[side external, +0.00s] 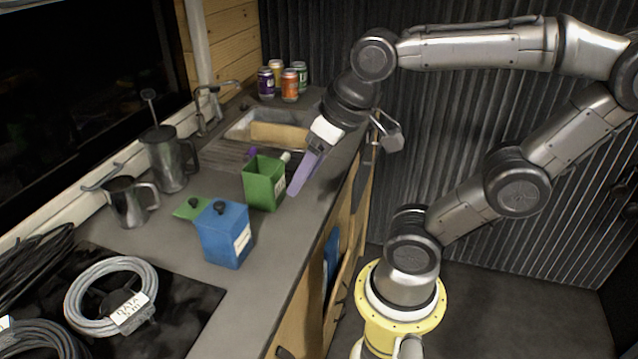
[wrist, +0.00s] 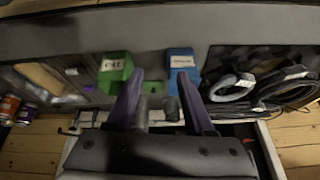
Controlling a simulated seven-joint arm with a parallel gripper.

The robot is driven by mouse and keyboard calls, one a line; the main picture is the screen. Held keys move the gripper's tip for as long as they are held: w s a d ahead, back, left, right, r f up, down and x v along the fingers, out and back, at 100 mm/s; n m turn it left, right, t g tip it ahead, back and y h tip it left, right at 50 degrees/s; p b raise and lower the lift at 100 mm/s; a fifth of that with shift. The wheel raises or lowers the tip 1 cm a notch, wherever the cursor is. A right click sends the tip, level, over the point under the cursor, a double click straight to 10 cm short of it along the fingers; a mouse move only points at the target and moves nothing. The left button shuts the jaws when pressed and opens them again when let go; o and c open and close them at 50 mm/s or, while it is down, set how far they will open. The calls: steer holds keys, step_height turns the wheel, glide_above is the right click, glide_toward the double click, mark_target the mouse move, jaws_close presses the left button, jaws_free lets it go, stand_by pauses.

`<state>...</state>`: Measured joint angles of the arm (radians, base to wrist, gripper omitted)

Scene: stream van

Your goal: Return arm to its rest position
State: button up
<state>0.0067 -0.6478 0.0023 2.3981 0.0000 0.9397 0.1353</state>
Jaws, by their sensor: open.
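My gripper (side external: 301,174) has purple fingers and hangs above the counter's front edge, near the green canister. In the wrist view my gripper (wrist: 160,88) shows its two fingers spread apart with nothing between them. The green canister (side external: 263,185) stands on the counter with its lid off and its top open. It also shows in the wrist view (wrist: 115,66). The blue canister (side external: 226,236) stands closed with a dark knob on its lid, and it shows in the wrist view (wrist: 181,62). A green lid (side external: 188,209) with a dark knob lies flat beside the blue canister.
A French press (side external: 170,163) and a metal pitcher (side external: 130,203) stand along the window side. Coiled cables (side external: 88,297) lie on the dark hob at the near left. Several cans (side external: 290,86) stand beyond the sink (side external: 272,131). The floor beside the counter is clear.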

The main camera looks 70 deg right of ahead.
steer(key=shift+s+f+n, duration=0.8)
steer(key=shift+s+f, duration=0.1)
steer(key=shift+s, duration=0.25)
